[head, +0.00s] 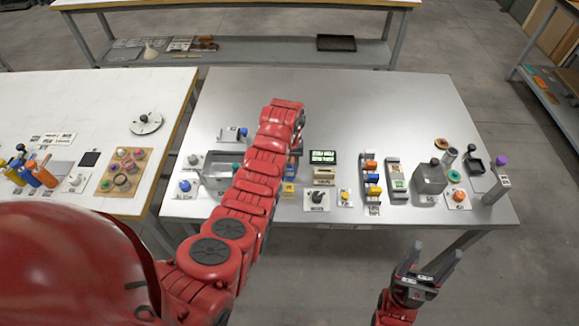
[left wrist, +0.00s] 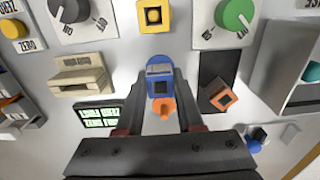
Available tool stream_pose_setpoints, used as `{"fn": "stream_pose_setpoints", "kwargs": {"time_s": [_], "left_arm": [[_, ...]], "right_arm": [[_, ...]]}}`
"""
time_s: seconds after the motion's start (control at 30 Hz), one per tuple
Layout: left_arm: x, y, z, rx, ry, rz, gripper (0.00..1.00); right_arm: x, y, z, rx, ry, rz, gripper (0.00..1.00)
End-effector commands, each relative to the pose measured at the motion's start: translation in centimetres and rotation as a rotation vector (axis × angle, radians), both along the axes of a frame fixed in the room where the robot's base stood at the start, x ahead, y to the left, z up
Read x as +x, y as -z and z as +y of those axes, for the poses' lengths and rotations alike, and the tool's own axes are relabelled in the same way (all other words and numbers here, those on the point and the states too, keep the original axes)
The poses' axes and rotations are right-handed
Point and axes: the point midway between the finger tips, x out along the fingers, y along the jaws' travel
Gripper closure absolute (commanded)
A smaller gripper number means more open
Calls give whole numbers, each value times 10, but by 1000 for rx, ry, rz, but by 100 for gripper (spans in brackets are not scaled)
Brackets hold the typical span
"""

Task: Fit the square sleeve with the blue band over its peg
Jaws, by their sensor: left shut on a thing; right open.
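The square sleeve with the blue band (left wrist: 160,73) sits between the fingertips of my left gripper (left wrist: 160,103) in the left wrist view. It has a grey part and a dark square face. A small orange piece (left wrist: 164,110) shows beside it, between the fingers; I cannot tell whether it is attached. A dark panel (left wrist: 213,68) with an orange square piece (left wrist: 221,97) lies to the right. I cannot clearly identify the peg. In the head view, my left arm hides much of this area. My right gripper (head: 430,265) is open and empty, in front of the table.
Several fixtures, including a grey box (head: 430,178), line the steel table's front. Its back (head: 370,100) is clear.

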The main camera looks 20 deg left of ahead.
Motion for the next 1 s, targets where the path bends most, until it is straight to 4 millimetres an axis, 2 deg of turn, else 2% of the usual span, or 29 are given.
{"fn": "stream_pose_setpoints", "kwargs": {"time_s": [0.6,0.77,0.8,0.93,0.97,1.0], "left_arm": [[1,16,0,1,0,-2,100],[0,15,0,1,0,-2,100],[0,15,0,0,0,-1,57],[0,15,0,0,0,-1,34],[0,15,0,0,0,-1,29],[0,15,0,0,0,-1,29]], "right_arm": [[0,11,0,0,0,0,34],[0,10,0,0,0,0,34],[0,10,0,0,0,0,34],[0,10,0,0,0,0,34],[0,10,0,0,0,0,34],[0,10,0,0,0,0,34]]}}
